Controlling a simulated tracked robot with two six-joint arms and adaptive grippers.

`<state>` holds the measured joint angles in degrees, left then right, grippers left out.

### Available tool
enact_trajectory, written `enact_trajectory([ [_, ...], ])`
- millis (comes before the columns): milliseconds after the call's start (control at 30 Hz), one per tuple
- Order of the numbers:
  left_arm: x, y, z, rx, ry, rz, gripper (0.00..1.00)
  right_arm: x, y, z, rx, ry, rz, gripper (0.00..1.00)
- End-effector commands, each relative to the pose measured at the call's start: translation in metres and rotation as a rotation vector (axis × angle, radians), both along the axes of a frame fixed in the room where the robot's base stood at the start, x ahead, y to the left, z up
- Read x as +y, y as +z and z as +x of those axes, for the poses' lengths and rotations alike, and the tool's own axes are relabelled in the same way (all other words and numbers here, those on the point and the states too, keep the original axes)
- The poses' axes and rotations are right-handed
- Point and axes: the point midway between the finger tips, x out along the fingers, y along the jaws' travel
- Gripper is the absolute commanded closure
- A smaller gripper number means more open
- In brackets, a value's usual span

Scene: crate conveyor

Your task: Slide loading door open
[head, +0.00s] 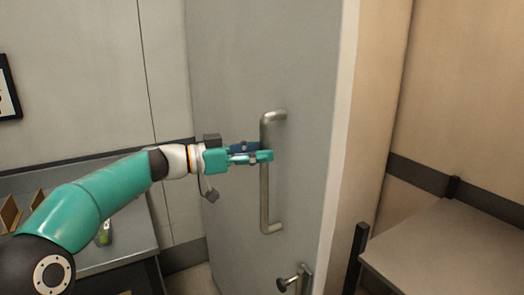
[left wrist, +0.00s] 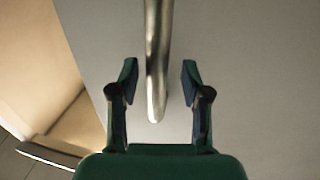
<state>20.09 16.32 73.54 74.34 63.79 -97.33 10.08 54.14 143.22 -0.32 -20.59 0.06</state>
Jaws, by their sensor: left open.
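The grey loading door (head: 230,60) fills the middle of the head view, and its flat face also fills much of the left wrist view (left wrist: 255,60). A vertical metal bar handle (head: 265,195) is fixed on it. My left gripper (head: 266,155) is at the upper half of the handle in the head view. In the left wrist view the gripper (left wrist: 159,80) is open, and the handle (left wrist: 156,60) runs between its two fingers with gaps on both sides. My right gripper is not in view.
A small knob latch (head: 288,282) sits low on the door. A table (head: 450,245) stands at the right beside a dark post (head: 356,255). A grey worktop (head: 130,235) with a small green item (head: 104,233) is at the left, behind my arm.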

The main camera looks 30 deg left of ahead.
Motion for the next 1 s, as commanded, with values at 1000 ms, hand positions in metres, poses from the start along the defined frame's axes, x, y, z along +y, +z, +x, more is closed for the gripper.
enact_trajectory([
  [1000,0.075,-0.001,-0.074,0.0,-0.001,0.0,0.53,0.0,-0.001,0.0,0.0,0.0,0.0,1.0],
])
